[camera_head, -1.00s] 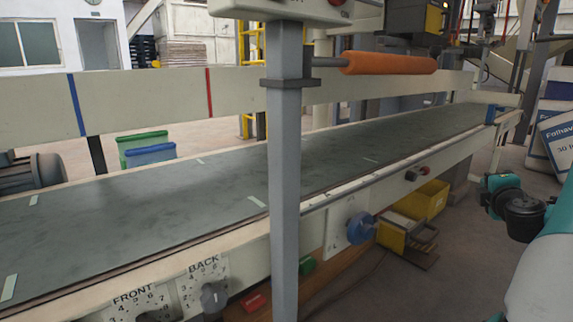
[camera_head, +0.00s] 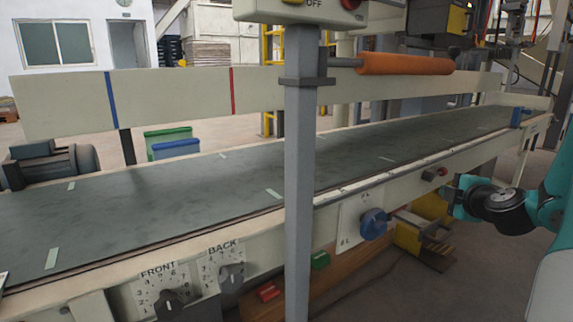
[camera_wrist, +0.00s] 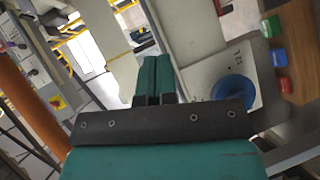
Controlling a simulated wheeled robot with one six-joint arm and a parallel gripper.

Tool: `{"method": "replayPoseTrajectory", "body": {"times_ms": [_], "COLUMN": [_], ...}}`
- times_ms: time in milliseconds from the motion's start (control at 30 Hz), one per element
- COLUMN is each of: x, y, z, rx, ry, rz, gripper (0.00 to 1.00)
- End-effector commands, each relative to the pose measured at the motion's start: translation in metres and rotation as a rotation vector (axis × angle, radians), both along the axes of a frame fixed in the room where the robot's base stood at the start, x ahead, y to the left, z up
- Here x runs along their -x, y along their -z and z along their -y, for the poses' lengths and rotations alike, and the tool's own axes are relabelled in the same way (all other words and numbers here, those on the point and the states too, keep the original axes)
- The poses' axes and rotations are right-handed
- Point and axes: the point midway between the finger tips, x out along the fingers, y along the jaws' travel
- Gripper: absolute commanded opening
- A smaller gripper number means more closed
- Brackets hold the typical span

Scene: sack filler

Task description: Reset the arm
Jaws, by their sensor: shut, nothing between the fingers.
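My gripper (camera_head: 457,197) is at the right in the head view, at the end of my teal arm, in front of the conveyor's near side rail. In the wrist view its two teal fingers (camera_wrist: 152,65) are together with nothing between them. A blue round knob (camera_head: 374,223) on a pale plate is left of and below the gripper in the head view. The same blue knob shows in the wrist view (camera_wrist: 232,92), to the right of the fingers and apart from them.
A long dark conveyor belt (camera_head: 230,190) runs across the scene. A grey post (camera_head: 299,190) stands in front of it, with an orange roller (camera_head: 405,64) on an arm beside it. FRONT and BACK dials (camera_head: 168,300) are at the lower left. A yellow bin (camera_head: 430,206) stands below the rail.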

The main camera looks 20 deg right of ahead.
Motion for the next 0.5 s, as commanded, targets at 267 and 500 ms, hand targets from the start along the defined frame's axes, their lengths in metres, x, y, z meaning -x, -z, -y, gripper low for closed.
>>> {"method": "replayPoseTrajectory", "body": {"times_ms": [267,500], "x": [-0.043,-0.012], "y": [0.028,0.052], "z": [-0.145,-0.255], "rx": [-0.513,-0.927], "ry": [-0.181,0.040], "rz": [-0.212,-0.545], "gripper": [0.00,0.00]}}
